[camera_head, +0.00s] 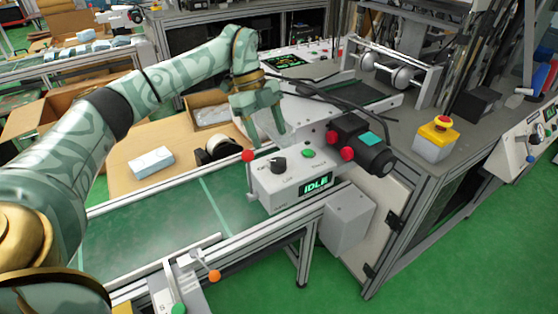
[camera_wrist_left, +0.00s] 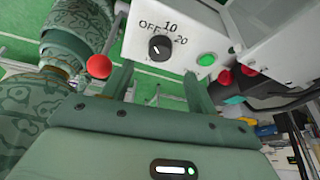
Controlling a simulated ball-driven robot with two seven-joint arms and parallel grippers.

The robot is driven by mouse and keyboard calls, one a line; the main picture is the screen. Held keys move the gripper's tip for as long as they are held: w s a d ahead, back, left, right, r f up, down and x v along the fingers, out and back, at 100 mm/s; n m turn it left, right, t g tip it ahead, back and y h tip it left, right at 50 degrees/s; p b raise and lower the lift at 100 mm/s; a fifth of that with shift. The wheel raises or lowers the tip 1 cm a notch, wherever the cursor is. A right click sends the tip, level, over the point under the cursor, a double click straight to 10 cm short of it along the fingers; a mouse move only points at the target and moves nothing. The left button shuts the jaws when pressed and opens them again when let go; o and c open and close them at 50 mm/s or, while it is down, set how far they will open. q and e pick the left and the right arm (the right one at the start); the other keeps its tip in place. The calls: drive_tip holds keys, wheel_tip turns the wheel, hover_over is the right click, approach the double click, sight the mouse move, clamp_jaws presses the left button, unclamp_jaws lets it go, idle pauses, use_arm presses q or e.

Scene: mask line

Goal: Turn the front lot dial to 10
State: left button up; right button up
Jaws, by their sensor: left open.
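The front lot dial (camera_head: 278,164) is a round black knob on top of a light grey control box (camera_head: 270,188) with a green "IDLE" display. In the left wrist view the dial (camera_wrist_left: 159,48) has OFF, 10 and 20 printed around it. Its small white mark seems to lie on the OFF side, but it is too small to be sure. My left gripper (camera_head: 276,130) is above and behind the box. In the left wrist view its open fingers (camera_wrist_left: 160,82) stand apart, with the dial beyond their gap and nothing between them. My right gripper is not in view.
A green button (camera_head: 308,153) sits beside the dial, and a red ball knob (camera_head: 248,156) stands at the box's left. A black unit with red knobs (camera_head: 360,145) is close on the right.

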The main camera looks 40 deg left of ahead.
sight(278, 161)
use_arm(q)
drive_tip(key=b+x, duration=0.1)
drive_tip(key=x, duration=0.5)
drive_tip(key=shift+d+f+b, duration=0.1)
drive_tip(key=shift+f+b, duration=0.15)
drive_tip(key=shift+b, duration=0.05)
drive_tip(key=shift+d+f, duration=0.15)
drive_tip(key=shift+f, duration=0.1)
drive_tip(key=c, duration=1)
